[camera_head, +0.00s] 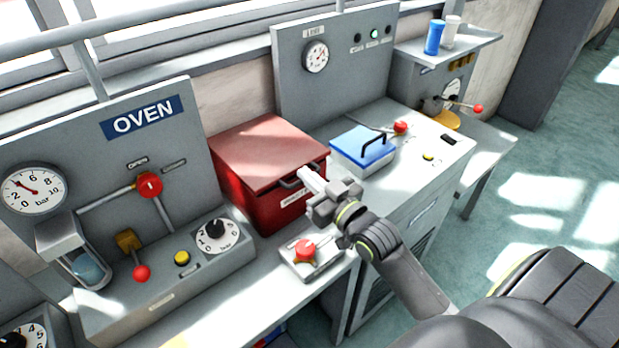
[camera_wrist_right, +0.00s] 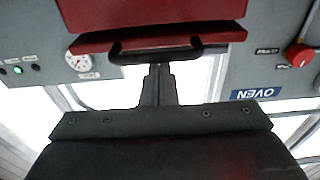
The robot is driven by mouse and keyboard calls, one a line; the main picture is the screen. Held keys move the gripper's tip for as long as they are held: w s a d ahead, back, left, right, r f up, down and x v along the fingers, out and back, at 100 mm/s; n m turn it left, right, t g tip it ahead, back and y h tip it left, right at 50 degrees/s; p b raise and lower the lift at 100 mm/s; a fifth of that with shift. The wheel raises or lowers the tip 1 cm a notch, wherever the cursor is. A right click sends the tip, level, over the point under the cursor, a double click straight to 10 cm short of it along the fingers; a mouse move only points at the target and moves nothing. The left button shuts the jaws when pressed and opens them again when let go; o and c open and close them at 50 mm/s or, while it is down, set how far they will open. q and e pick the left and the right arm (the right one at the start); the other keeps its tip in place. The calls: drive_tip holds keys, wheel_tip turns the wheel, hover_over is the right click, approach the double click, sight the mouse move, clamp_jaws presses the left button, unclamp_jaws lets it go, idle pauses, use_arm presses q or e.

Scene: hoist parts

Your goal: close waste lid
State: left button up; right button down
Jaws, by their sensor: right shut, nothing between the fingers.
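The red waste box (camera_head: 283,212) stands on the bench beside the oven panel, with a partly hidden white label on its front. Its flat red lid (camera_head: 265,150) lies over the top, looking down or nearly so; I cannot tell whether a small gap is left. A black handle (camera_head: 287,183) runs along the lid's front edge. My right gripper (camera_head: 308,174) is shut and empty at the box's front right corner, close to the handle. In the right wrist view the handle (camera_wrist_right: 155,50) crosses just beyond the narrow shut fingers (camera_wrist_right: 158,70); contact is unclear. My left gripper is not in view.
A blue-lidded box (camera_head: 362,146) with a black handle stands right of the waste box. A red button unit (camera_head: 306,251) sits in front of it. The oven panel (camera_head: 145,120) with red-knobbed levers stands at left. Free floor lies at right.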

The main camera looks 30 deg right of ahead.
use_arm(q)
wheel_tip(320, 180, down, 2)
drive_tip(key=shift+b, duration=1)
use_arm(e)
drive_tip(key=shift+s+f, duration=0.2)
drive_tip(key=shift+f, duration=1)
drive_tip(key=shift+f, duration=0.1)
wheel_tip(320, 180, up, 6)
drive_tip(key=w+f+p, duration=0.1)
drive_tip(key=p, duration=0.4)
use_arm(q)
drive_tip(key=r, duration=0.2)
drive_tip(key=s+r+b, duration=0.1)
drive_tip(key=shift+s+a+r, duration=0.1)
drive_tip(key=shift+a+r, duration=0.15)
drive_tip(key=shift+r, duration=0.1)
use_arm(e)
drive_tip(key=s+d+f, duration=0.1)
drive_tip(key=s, duration=0.9)
drive_tip(key=shift+f, duration=0.2)
